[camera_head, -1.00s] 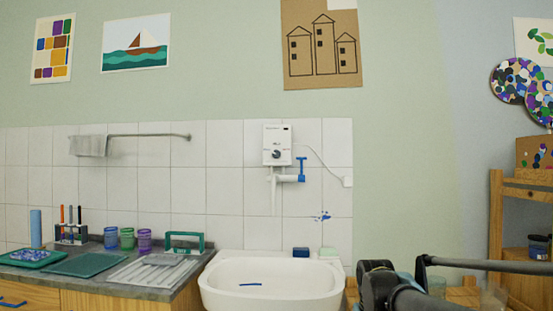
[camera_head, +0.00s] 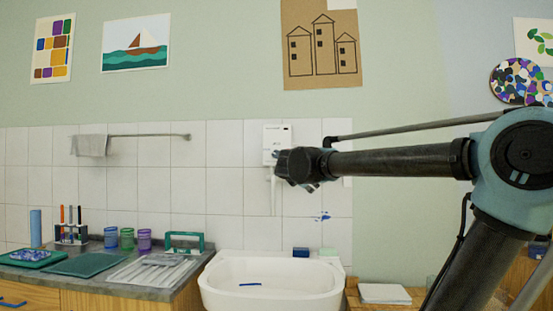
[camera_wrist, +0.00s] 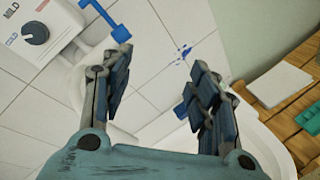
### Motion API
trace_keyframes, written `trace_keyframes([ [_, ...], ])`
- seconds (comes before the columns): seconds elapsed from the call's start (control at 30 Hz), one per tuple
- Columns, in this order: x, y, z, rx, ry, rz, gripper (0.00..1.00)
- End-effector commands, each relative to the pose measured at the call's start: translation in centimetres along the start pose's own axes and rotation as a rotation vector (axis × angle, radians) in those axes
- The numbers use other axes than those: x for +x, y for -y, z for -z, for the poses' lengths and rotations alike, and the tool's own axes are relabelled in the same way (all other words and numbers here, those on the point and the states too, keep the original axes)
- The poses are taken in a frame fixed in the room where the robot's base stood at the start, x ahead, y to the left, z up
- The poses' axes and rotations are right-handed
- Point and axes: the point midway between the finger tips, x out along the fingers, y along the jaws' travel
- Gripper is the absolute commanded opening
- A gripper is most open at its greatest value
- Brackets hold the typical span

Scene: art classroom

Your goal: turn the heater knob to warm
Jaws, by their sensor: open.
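The white heater (camera_head: 271,134) hangs on the tiled wall above the sink; its lower right part is hidden behind my gripper in the head view. In the wrist view the heater (camera_wrist: 50,22) is at the upper left, cut by the frame edge. Its dark round knob (camera_wrist: 35,33) shows there, with MILD above it and COLD beside it; I cannot tell for sure where its mark points. My gripper (camera_head: 298,166) is in front of the heater's lower part. In the wrist view my gripper (camera_wrist: 157,88) is open and empty, its fingers below and right of the knob, apart from it.
A blue tap lever (camera_wrist: 108,16) and white pipe are close to the left finger. The white sink (camera_head: 268,284) is below, with a grey counter (camera_head: 85,268) to its left. A wooden surface (camera_wrist: 288,105) with a pale block (camera_wrist: 279,84) lies right.

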Motion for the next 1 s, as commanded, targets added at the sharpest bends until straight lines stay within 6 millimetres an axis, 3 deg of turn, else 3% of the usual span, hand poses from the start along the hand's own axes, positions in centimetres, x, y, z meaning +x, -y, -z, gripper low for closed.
trace_keyframes([
  [0.03, -0.6, -3.8, 0.6, -0.091, 0.004, -0.071, 0.55],
  [0.1, -1.4, -8.2, 1.2, -0.211, 0.021, -0.159, 0.55],
  [0.2, -2.6, -12.8, 2.1, -0.338, 0.046, -0.252, 0.55],
  [0.3, -3.5, -15.5, 2.6, -0.416, 0.065, -0.308, 0.55],
  [0.43, -3.5, -16.8, 2.9, -0.453, 0.076, -0.332, 0.55],
  [0.57, -2.2, -17.2, 2.8, -0.454, 0.078, -0.331, 0.55],
  [1.0, 5.0, -19.6, 2.7, -0.451, 0.078, -0.329, 0.55],
])
